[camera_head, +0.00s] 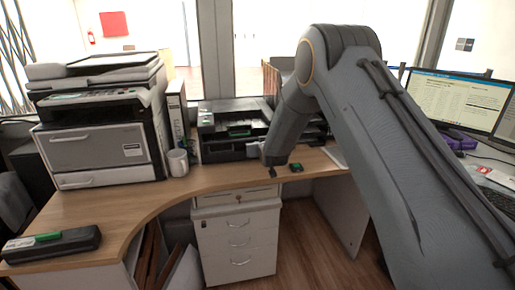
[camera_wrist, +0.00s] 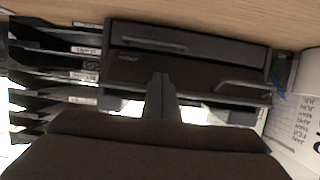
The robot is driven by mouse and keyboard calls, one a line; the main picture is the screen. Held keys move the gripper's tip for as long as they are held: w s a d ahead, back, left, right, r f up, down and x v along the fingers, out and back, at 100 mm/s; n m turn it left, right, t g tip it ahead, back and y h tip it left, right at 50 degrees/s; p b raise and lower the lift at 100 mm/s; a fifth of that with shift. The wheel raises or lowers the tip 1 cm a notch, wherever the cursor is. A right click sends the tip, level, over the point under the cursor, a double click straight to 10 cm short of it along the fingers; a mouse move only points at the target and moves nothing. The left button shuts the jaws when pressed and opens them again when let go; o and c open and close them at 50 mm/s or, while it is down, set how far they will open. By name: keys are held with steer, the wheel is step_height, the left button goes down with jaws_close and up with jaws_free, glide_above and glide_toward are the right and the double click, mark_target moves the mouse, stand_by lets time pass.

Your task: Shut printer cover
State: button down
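A black printer (camera_head: 222,131) stands on the desk at the middle back in the head view, partly hidden on its right by my arm. It also shows in the wrist view (camera_wrist: 190,47), where the picture appears upside down. How far its cover stands open is hard to tell. My gripper (camera_head: 270,161) is just in front of the printer's right part in the head view. In the wrist view, my gripper (camera_wrist: 163,78) shows as one narrow dark piece, fingers together with nothing seen between them, overlapping the printer's front. Contact cannot be told.
A small green-topped item (camera_head: 296,167) lies near my gripper. A black case (camera_head: 50,244) lies front left. The desk's middle is clear.

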mark_target(256, 138)
steer(key=shift+w+a+r, duration=0.2)
steer(key=shift+w+r, duration=0.3)
steer(key=shift+r, duration=0.2)
steer(key=shift+w, duration=0.1)
steer(key=shift+w+a+r+b, duration=0.25)
steer(key=shift+w+r+b, duration=0.4)
steer(key=shift+w, duration=0.25)
steer(key=s+d+p, duration=0.2)
steer(key=s+p, duration=0.3)
steer(key=s, duration=0.4)
steer(key=shift+s+d, duration=0.3)
steer(key=shift+d, duration=0.1)
